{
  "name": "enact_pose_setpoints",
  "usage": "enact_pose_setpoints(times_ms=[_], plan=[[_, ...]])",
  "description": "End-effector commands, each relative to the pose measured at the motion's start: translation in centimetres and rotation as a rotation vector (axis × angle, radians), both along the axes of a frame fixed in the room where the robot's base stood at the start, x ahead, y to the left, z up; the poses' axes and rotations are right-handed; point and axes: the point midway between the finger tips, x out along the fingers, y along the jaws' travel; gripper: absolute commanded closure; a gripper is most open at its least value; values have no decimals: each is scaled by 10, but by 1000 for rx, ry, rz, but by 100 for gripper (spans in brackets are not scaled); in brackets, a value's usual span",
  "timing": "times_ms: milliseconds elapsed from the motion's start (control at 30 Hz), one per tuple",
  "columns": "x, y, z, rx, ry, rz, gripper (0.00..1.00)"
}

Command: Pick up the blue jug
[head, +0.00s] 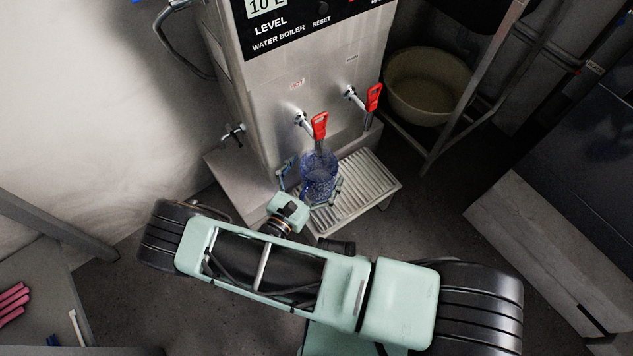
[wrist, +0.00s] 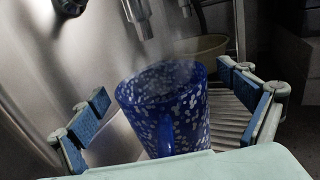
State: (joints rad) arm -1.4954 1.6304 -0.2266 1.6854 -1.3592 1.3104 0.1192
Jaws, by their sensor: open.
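The blue jug (head: 319,180) stands on the slatted drip tray (head: 362,187) under the left red-handled tap of the water boiler. In the wrist view the jug (wrist: 166,112) is blue with white speckles and looks upright, its lower part hidden by my pale green gripper body. My gripper (head: 309,184) is open, with one finger on each side of the jug. In the wrist view my gripper (wrist: 170,102) shows blue pads at left and right, with visible gaps between pads and jug. Faint vapour seems to hang above the jug.
The steel water boiler (head: 330,85) rises directly behind the jug. Its left tap (head: 319,125) hangs just above the jug, and a second tap (head: 372,97) is to the right. A beige bowl (head: 428,85) sits at the back right. A grey cabinet stands at the right.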

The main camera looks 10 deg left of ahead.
Motion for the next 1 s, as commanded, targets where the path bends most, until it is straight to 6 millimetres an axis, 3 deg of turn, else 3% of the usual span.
enact_pose_setpoints(times_ms=[67,767,1000], plan=[[0,0,0,0,0,0,6],[0,1,0,1,0,0,83],[0,1,1,0,-3,0,83]])
